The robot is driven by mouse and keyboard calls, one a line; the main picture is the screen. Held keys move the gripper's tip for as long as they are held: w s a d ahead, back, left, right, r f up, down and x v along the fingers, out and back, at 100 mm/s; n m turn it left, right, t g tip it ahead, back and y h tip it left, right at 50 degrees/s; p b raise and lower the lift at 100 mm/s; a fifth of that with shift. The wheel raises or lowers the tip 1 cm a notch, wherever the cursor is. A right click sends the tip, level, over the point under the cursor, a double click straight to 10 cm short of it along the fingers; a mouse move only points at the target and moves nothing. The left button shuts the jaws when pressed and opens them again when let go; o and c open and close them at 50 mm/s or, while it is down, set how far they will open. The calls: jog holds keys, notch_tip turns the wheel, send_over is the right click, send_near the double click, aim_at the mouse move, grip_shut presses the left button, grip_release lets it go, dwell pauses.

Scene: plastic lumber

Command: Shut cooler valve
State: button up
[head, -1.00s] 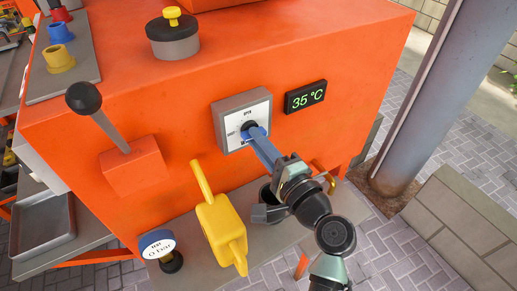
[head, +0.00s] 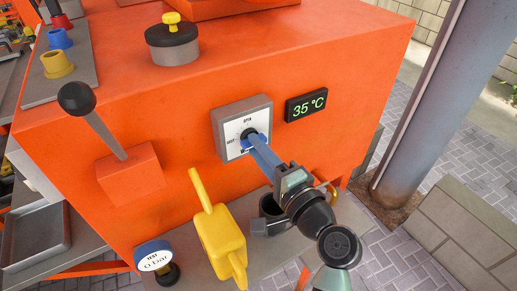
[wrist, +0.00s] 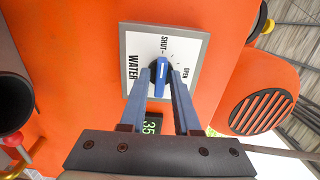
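The water valve is a blue knob (wrist: 162,78) on a pale, grey-framed plate (head: 228,148) on the cooler's orange front. The plate reads WATER, with SHUT and OPEN marks. In the wrist view the knob's white line runs up and down, its upper end towards SHUT. My gripper (wrist: 161,78) has its two blue fingers on either side of the knob, close to its sides. I cannot tell whether they press on it. In the head view my gripper (head: 257,146) reaches the plate from the lower right and hides part of the knob.
A 35 °C display (head: 306,105) is right of the plate. A lever with a black ball (head: 76,98), a yellow handle (head: 221,235) and a 0 bar gauge (head: 154,257) are to the left. A grey post (head: 424,115) stands at right.

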jog(key=shift+o, duration=0.8)
jog(key=b+v, duration=0.1)
jog(key=v, duration=1.2)
